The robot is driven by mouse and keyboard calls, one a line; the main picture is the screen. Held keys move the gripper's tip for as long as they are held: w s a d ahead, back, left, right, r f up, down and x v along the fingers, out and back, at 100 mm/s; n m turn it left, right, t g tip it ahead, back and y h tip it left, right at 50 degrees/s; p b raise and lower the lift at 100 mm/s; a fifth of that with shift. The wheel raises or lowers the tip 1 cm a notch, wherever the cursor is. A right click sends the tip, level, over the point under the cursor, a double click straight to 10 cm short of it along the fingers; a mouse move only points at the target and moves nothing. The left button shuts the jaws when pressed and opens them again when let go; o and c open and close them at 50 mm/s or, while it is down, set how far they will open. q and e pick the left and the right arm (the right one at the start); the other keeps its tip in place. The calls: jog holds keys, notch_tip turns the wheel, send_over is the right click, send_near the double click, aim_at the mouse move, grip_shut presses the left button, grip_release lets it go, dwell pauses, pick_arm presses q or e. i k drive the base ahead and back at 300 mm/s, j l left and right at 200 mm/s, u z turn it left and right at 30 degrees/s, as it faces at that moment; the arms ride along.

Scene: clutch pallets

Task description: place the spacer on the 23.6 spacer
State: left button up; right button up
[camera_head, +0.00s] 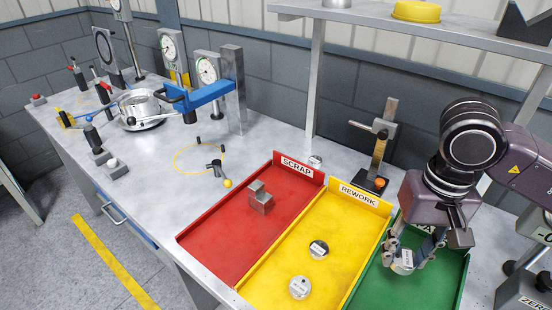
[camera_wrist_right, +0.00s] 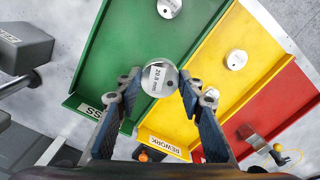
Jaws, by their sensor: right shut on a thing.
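My right gripper (camera_head: 408,250) is shut on a round metal spacer (camera_head: 403,262), held over the green tray (camera_head: 440,275). In the right wrist view the spacer (camera_wrist_right: 159,78) sits between the fingertips (camera_wrist_right: 160,82); its white label seems to read 20.8 mm. Another round spacer (camera_wrist_right: 169,8) lies in the green tray at the top edge of the wrist view; its label is too small to read. Two more round pieces, one (camera_head: 319,249) farther back and one (camera_head: 299,287) nearer, lie in the yellow tray. My left gripper is not in view.
The yellow REWORK tray (camera_head: 345,270) and red SCRAP tray (camera_head: 215,240) lie left of the green one. A grey metal block (camera_head: 260,197) is in the red tray. A gauge stand (camera_head: 380,150) stands behind the trays, below a shelf (camera_head: 430,27). Dial gauges stand at the left.

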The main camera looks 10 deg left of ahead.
aim_at(315, 160)
jog(key=i+j+u, duration=0.55)
jog(key=u, duration=0.15)
jog(key=i+j, duration=0.2)
